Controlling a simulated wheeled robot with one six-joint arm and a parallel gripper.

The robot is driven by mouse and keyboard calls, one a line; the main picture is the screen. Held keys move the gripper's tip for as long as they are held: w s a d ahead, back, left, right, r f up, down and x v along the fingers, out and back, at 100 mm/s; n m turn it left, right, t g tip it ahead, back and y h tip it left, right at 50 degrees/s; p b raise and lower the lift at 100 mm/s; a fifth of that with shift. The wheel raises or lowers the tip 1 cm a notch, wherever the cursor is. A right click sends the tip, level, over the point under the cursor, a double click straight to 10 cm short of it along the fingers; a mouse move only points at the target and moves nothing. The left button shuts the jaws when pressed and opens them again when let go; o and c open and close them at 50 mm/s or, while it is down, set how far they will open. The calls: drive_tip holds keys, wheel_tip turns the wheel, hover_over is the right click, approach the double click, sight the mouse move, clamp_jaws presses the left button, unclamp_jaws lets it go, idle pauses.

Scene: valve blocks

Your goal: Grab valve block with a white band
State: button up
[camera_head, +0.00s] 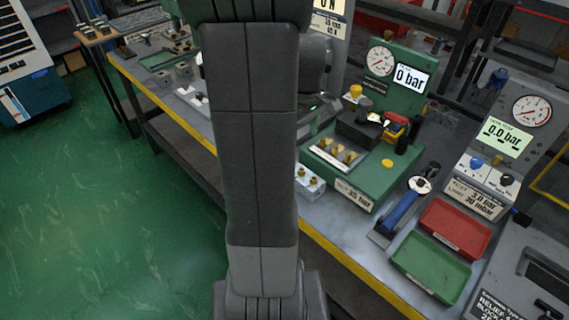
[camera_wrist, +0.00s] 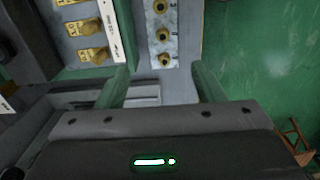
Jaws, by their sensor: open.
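A silvery valve block (camera_wrist: 163,48) with brass ports and small letters lies ahead of my gripper in the wrist view, cut off by the top edge. In the head view a block with brass ports (camera_head: 309,183) sits on the bench beside the green test stand, partly behind my arm. I cannot make out a white band on it. My gripper (camera_wrist: 162,80) is open, with green fingers spread wide and nothing between them. The block lies beyond the fingertips, roughly between them in the picture.
The green test stand (camera_head: 372,178) with brass fittings is right of the block. Small metal blocks (camera_head: 184,73) lie farther left on the bench. A blue-handled tool (camera_head: 402,208), a red tray (camera_head: 482,228) and a green tray (camera_head: 432,266) are at right. Green floor is clear at left.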

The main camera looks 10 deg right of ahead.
drive_tip(key=f, duration=0.9)
drive_tip(key=s+f, duration=0.1)
drive_tip(key=f, duration=0.3)
drive_tip(key=shift+f, duration=0.15)
drive_tip(key=shift+w, duration=0.1)
clamp_jaws()
